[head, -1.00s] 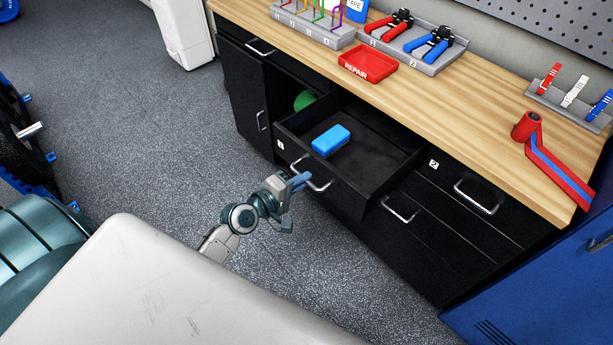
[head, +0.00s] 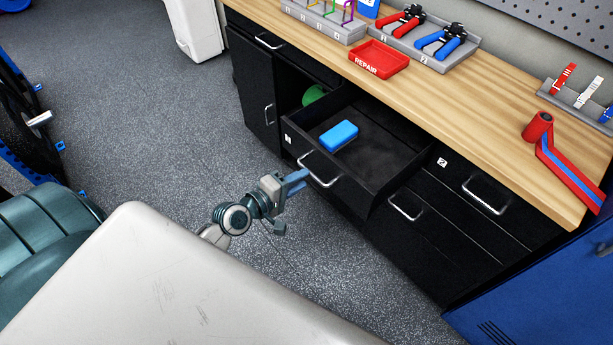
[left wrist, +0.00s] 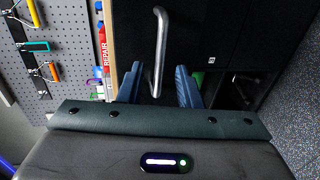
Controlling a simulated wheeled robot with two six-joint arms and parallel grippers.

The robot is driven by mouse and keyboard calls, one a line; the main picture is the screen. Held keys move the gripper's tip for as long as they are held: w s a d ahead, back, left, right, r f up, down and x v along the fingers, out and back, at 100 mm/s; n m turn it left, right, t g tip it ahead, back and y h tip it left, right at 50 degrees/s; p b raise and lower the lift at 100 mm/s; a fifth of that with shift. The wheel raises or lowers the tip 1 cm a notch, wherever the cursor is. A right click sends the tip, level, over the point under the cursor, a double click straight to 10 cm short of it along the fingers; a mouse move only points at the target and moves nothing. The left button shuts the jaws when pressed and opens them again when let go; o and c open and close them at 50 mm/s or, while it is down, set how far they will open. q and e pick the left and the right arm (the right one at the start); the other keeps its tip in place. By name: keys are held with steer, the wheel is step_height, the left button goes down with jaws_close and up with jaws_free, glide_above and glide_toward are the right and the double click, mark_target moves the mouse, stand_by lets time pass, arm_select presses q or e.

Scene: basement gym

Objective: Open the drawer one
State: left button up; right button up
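Drawer one (head: 330,182), black with a small white label at its left front, stands pulled out from the workbench. A blue block (head: 339,134) lies inside it. Its silver bar handle (head: 318,173) also shows in the left wrist view (left wrist: 160,40). My left gripper (head: 301,180) is just in front of the handle's left part in the head view. In the left wrist view its two blue fingers (left wrist: 158,88) are spread apart, with the handle's near end showing between them and nothing gripped. My right gripper is not in view.
Drawer two (head: 470,190), right of it, is shut. A green object (head: 314,94) sits in the opening behind the drawer's left side. The wooden worktop (head: 470,110) carries a red REPAIR tray (head: 379,60), pliers and tape. Grey floor (head: 170,140) is free to the left.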

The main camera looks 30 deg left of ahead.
arm_select(q)
steer(key=v, duration=0.7)
steer(key=shift+s, duration=0.2)
steer(key=s+a+f+m+g+y, duration=0.2)
steer(key=s+a+f, duration=0.1)
steer(key=f, duration=0.9)
steer(key=s+a+f+m+g+y, duration=0.2)
steer(key=s+a+f, duration=0.1)
steer(key=f, duration=0.9)
steer(key=s+a+f+m+g+y, duration=0.2)
steer(key=s+a+f+g, duration=0.15)
steer(key=f, duration=0.75)
steer(key=s+d+f+m+g, duration=0.3)
steer(key=s+f+m, duration=0.1)
steer(key=s+f, duration=0.5)
steer(key=s+d+f+m+g, duration=0.3)
steer(key=s+f, duration=0.5)
steer(key=s, duration=0.5)
steer(key=shift+s+d+f+m, duration=0.2)
steer(key=shift+d+f+m, duration=0.2)
steer(key=shift+m, duration=0.3)
